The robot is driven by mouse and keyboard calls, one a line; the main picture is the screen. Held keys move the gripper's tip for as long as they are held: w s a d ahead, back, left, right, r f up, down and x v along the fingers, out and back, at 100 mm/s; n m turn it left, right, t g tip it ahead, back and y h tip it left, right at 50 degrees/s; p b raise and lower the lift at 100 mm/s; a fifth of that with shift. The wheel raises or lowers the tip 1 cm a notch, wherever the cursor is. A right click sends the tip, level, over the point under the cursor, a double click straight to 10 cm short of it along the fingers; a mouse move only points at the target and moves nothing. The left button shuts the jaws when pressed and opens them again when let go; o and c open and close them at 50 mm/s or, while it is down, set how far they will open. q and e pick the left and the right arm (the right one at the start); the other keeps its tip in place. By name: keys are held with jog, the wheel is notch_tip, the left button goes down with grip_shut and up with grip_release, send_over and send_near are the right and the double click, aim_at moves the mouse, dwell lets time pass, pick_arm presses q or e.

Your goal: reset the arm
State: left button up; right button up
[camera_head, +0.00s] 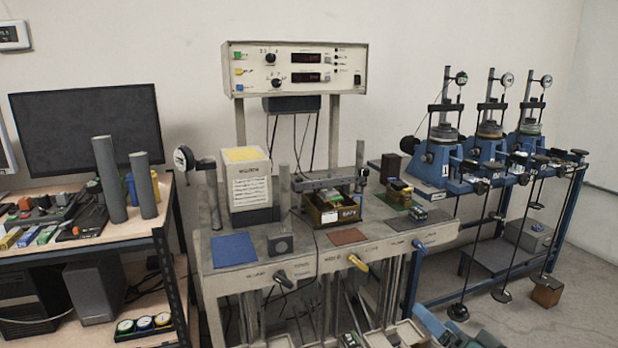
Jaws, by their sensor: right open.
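What looks like my right gripper (446,325) shows at the bottom edge, right of centre, as blue-grey parts cut off by the frame. It is open, with nothing seen between its parts. It is low in front of the grey bench, well below the lever frames. My left gripper is not in view. Three blue lever frames with round dial gauges stand in a row at the right: a near one (437,160), a middle one (487,150) and a far one (529,140). Long rods with dark discs hang from their levers.
A grey bench (290,255) stands in the middle, with a blue mat (233,250), a red-brown mat (347,236) and a control panel (296,68) above. A wooden desk (75,247) at the left holds a monitor (88,130) and two grey cylinders (109,180).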

jog(key=s+a+f+n+g+h+p, duration=0.1)
jog(key=s+a+f+n+g, duration=0.2)
jog(key=s+f, duration=0.6)
jog(key=s+a+f+n+g+h+p, duration=0.1)
jog(key=s+a+f+n+g, duration=0.2)
jog(key=s+a+f, duration=0.3)
jog(key=s+f+n, duration=0.1)
jog(key=s+f, duration=0.3)
jog(key=shift+s+a+h, duration=0.15)
jog(key=shift+a+h, duration=0.05)
jog(key=shift+h, duration=0.1)
